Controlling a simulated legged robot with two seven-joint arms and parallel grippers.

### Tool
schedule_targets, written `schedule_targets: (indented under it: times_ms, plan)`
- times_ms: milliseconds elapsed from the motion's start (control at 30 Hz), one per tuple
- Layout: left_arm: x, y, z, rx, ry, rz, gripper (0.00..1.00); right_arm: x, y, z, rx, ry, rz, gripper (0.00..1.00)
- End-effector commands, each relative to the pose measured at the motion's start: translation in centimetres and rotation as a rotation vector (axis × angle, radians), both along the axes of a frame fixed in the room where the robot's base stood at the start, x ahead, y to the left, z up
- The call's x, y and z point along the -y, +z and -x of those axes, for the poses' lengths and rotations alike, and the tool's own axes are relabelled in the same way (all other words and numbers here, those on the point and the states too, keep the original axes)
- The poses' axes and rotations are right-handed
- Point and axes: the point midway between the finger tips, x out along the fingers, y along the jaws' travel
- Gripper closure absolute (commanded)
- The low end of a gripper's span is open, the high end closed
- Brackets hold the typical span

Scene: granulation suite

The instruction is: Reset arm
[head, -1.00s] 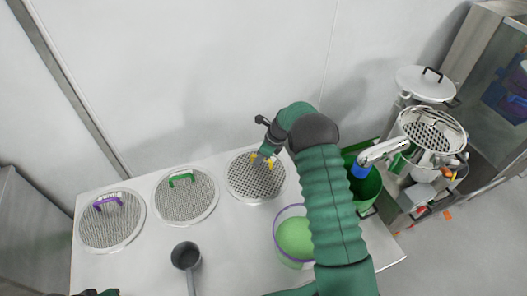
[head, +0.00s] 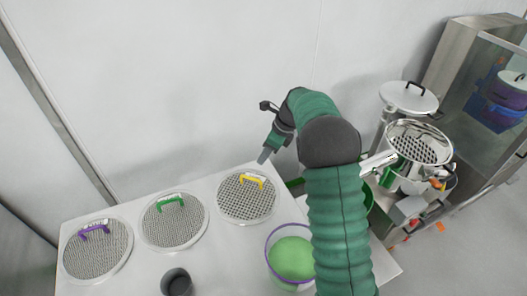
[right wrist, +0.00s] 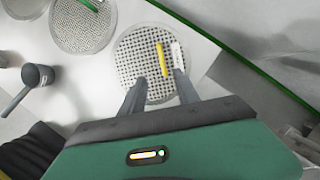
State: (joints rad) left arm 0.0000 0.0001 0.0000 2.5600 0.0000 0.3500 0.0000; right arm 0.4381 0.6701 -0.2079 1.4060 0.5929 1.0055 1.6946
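My right arm (head: 335,215) reaches up over the table in the head view, clad in green. My right gripper (head: 263,158) is above the back edge of the table, just behind the yellow-handled round mesh screen (head: 248,200). In the right wrist view its two fingers (right wrist: 158,82) are spread apart with nothing between them. The yellow handle (right wrist: 163,60) lies beyond the fingertips, apart from them. My left gripper does not show in the head view.
Mesh screens with a green handle (head: 172,222) and a purple handle (head: 97,250) lie to the left. A dark scoop (head: 177,283) and a bowl of green material (head: 291,258) are in front. A steel machine (head: 418,150) stands at the right.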

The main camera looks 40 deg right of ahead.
Motion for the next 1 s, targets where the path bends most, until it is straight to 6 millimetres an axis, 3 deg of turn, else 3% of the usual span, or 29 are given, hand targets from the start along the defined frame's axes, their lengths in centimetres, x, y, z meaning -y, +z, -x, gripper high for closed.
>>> schedule_targets:
  times_ms: [167,267,367,533,600,700,833,1000]
  plan:
    - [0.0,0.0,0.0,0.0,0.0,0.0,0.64,-0.1,0.0,0.0,0.001,0.004,0.001,0.62]
    - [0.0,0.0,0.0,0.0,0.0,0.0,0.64,-1.6,-0.1,0.6,0.007,0.104,0.042,0.62]
    - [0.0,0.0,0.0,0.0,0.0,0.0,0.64,-6.0,-0.6,2.9,0.029,0.434,0.173,0.62]
    - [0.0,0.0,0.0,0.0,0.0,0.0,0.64,-15.8,-2.2,11.0,0.112,1.396,0.501,0.62]
    - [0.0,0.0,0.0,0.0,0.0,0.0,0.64,-18.7,-3.0,14.7,0.157,1.785,0.613,0.62]
    - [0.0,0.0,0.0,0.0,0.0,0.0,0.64,-21.2,-3.9,18.7,0.214,2.211,0.727,0.62]
    - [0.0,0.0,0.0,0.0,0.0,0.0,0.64,-22.4,-4.6,21.0,0.252,2.471,0.79,0.62]
    - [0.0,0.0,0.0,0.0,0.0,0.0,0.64,-22.3,-4.7,21.2,0.256,2.495,0.793,0.62]
